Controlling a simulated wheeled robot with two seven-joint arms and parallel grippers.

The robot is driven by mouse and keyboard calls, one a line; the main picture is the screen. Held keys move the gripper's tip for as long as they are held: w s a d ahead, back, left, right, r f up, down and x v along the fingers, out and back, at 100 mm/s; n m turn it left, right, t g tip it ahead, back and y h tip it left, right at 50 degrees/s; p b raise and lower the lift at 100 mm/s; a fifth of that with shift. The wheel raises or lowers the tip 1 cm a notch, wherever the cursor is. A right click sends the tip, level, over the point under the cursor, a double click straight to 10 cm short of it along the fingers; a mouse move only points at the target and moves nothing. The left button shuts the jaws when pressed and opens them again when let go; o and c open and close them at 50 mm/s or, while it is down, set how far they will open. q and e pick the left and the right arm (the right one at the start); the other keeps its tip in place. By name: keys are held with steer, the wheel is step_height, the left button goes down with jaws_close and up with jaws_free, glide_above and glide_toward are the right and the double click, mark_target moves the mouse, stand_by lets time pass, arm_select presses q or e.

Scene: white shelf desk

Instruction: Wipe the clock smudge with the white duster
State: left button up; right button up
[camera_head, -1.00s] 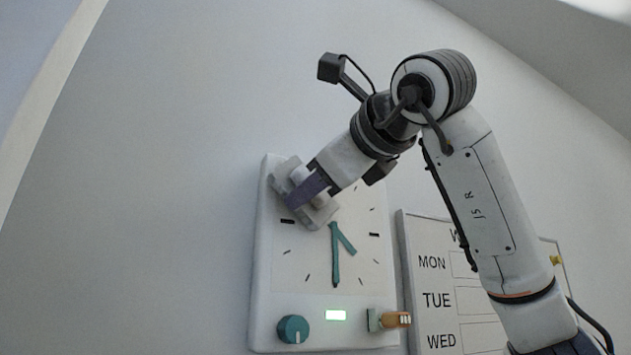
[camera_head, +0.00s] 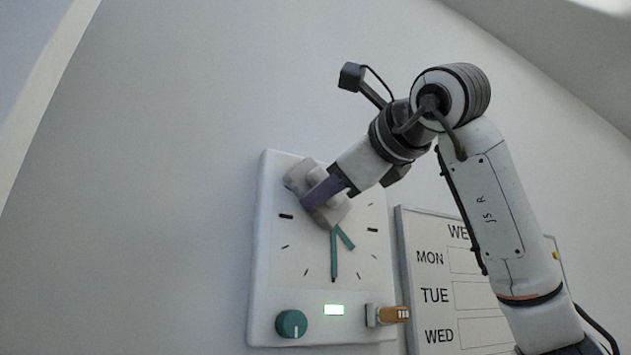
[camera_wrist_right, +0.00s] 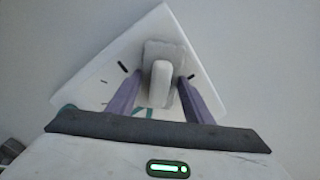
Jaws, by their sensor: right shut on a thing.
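The white clock (camera_head: 268,255) hangs on the wall, with teal hands and dark hour marks. My right gripper (camera_head: 325,191) is shut on the handle of the white duster (camera_head: 301,176), which lies over the upper part of the clock face. In the right wrist view, the purple fingers of my right gripper (camera_wrist_right: 160,88) are on both sides of the light handle of the duster (camera_wrist_right: 158,52), with its grey-white pad against the clock face (camera_wrist_right: 112,72). I see no smudge; the duster and gripper hide part of the upper face. My left gripper is not in view.
A white weekly board (camera_head: 430,225) is close to the clock's right. The wall to the left is clear.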

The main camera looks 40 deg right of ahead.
mark_target(303, 186)
steer(key=d, duration=0.2)
steer(key=s+d, duration=0.1)
steer(key=d, duration=0.1)
steer(key=shift+d, duration=0.1)
stand_by(0.3)
steer(key=shift+w+a, duration=0.35)
steer(key=shift+a, duration=0.85)
steer(key=shift+w+a, duration=0.4)
steer(key=shift+a, duration=0.85)
steer(key=shift+w+a, duration=0.35)
steer(key=shift+a, duration=0.85)
steer(key=shift+v, duration=2.95)
steer(key=shift+s, duration=0.15)
